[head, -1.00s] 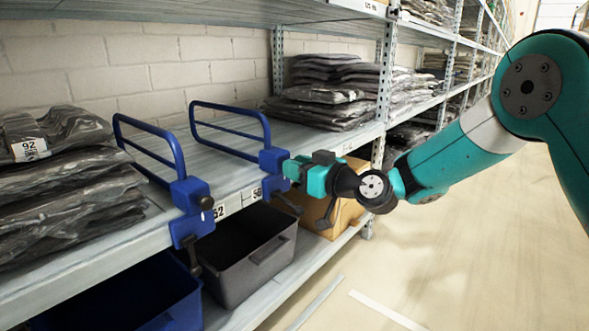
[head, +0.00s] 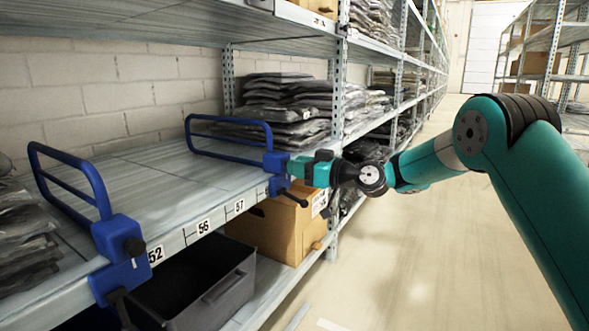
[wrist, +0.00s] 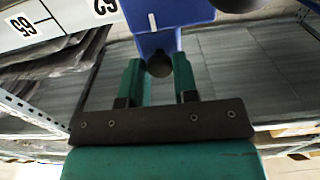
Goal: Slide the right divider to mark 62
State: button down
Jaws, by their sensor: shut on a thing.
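The right divider (head: 232,148), a blue wire frame with a blue clamp, stands upright on the front edge of the grey shelf (head: 140,165). My gripper (head: 290,166) is at the clamp's front. In the wrist view its green fingers (wrist: 159,80) are closed around the clamp's dark round knob (wrist: 159,64). The exact alignment pointer is not clear.
Bare shelf lies between the dividers. Stacked dark bagged garments (head: 285,105) lie beyond the right divider. A grey bin (head: 205,290) and a cardboard box (head: 285,225) sit below. The aisle is clear.

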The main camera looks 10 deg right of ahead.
jog(key=shift+a, duration=0.2)
jog(key=c, duration=1)
grip_release()
jog(key=shift+a, duration=0.1)
jog(key=shift+o, duration=0.5)
jog(key=p+v, duration=0.4)
jog(key=v, duration=1.3)
jog(key=shift+d, duration=0.45)
